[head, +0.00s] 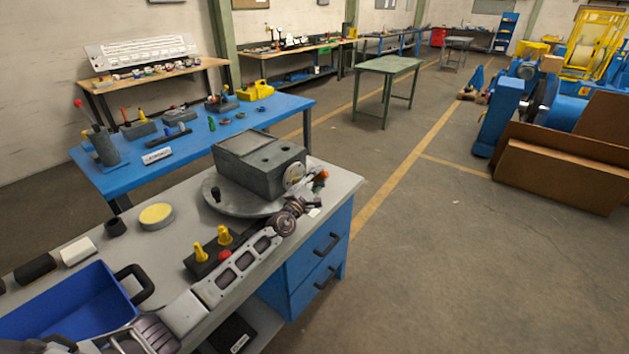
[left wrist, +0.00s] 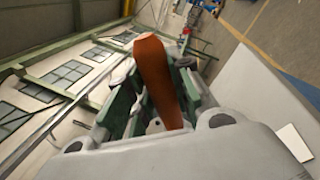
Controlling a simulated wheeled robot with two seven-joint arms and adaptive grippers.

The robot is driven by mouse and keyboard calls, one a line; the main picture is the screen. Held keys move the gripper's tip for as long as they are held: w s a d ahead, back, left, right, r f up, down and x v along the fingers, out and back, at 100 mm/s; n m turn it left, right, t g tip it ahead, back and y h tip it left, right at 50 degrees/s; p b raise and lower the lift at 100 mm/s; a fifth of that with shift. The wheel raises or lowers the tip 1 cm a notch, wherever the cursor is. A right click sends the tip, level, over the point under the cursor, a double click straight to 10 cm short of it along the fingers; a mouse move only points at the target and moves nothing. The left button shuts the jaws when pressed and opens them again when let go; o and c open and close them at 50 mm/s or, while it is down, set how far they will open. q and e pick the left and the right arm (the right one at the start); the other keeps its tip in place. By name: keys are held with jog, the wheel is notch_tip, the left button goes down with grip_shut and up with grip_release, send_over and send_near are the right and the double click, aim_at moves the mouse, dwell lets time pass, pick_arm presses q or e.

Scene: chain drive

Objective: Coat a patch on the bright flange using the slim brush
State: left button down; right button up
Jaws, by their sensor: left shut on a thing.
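The bright flange (head: 293,175) is a pale round disc on the right end of the grey gearbox housing (head: 260,163), which sits on a round grey turntable (head: 222,204) on the near bench. My left gripper (head: 313,196) is just right of the flange, partly dark against the bench. It is shut on the slim brush, whose orange-red handle (head: 323,175) shows above the fingers. In the left wrist view the brush handle (left wrist: 158,82) stands between the green-grey fingers. The bristles are hidden, so I cannot tell whether they touch the flange. My right gripper is not in view.
On the near bench are a dark block (head: 205,262) with yellow and red knobs, a round yellow-topped pad (head: 156,215), a dark ring (head: 115,227), a white block (head: 78,251) and a blue tray (head: 75,305). A blue table (head: 285,112) stands behind.

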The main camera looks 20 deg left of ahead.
pick_arm(q)
jog(key=shift+w+d, duration=0.15)
jog(key=shift+w, duration=0.35)
jog(key=shift+w+d, duration=0.1)
jog(key=shift+w, duration=0.15)
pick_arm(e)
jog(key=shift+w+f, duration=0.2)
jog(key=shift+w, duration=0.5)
pick_arm(q)
jog(key=x, duration=0.1)
jog(key=b+x, duration=0.2)
jog(key=x, duration=0.1)
jog(key=shift+d+f, duration=0.25)
jog(key=shift+f, duration=0.15)
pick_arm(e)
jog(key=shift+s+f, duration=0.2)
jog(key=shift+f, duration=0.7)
pick_arm(q)
jog(key=shift+s, duration=0.15)
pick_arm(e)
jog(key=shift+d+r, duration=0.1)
